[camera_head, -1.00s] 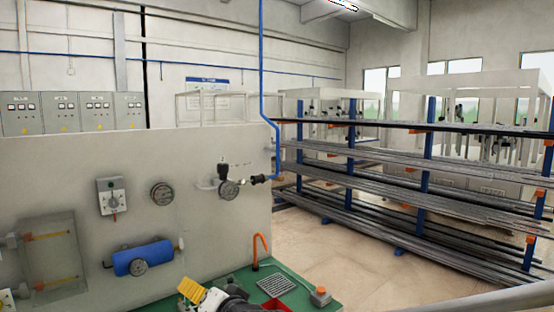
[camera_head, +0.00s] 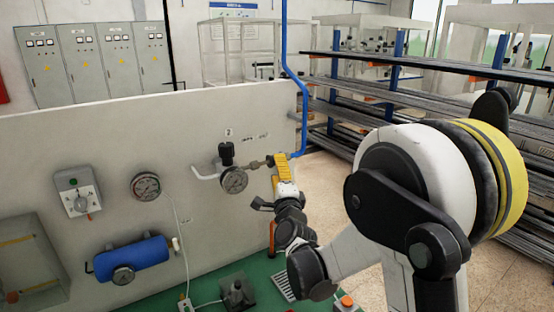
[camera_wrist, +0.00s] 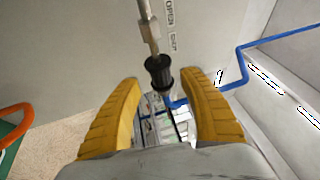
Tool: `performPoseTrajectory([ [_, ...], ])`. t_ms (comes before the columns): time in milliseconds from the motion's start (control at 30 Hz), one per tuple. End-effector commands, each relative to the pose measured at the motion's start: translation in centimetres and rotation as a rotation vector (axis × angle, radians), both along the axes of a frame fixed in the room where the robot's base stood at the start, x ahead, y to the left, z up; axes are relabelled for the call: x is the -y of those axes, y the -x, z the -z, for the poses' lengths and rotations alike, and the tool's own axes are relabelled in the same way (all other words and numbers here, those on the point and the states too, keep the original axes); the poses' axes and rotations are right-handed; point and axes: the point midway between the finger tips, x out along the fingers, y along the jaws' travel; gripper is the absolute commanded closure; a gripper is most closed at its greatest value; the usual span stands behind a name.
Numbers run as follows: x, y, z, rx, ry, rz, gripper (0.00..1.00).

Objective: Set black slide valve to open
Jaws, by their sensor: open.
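The black slide valve is a ribbed black sleeve (camera_wrist: 158,72) on a metal pipe fitting, seen in the wrist view. Two labels on the panel beside it read OPEN and, closer to the sleeve, what looks like SHUT. In the head view the valve (camera_head: 270,160) sits at the right end of the panel's pipework, partly hidden by my gripper. My gripper (camera_wrist: 161,80) is open, its yellow fingers on either side of the sleeve's end, with gaps showing on both sides. It also shows in the head view (camera_head: 281,166).
A round gauge (camera_head: 234,180) and a black knob (camera_head: 226,152) stand close left of the valve. A blue hose (camera_head: 301,110) runs down the panel's right edge. Further left are another gauge (camera_head: 145,186) and a blue cylinder (camera_head: 131,259). A pipe rack (camera_head: 395,95) stands behind.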

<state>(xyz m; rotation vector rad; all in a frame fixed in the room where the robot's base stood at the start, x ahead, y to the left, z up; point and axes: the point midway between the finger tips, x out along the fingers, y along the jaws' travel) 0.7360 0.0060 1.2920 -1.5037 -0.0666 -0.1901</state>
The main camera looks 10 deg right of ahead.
Motion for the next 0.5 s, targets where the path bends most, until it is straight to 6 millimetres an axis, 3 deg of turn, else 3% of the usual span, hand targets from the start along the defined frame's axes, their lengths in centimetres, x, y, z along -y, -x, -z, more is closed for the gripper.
performPoseTrajectory([
  [200,0.3,-3.4,-0.5,-0.001,0.000,-0.001,0.49],
  [500,0.3,-4.5,-0.8,-0.001,0.001,-0.001,0.49],
])
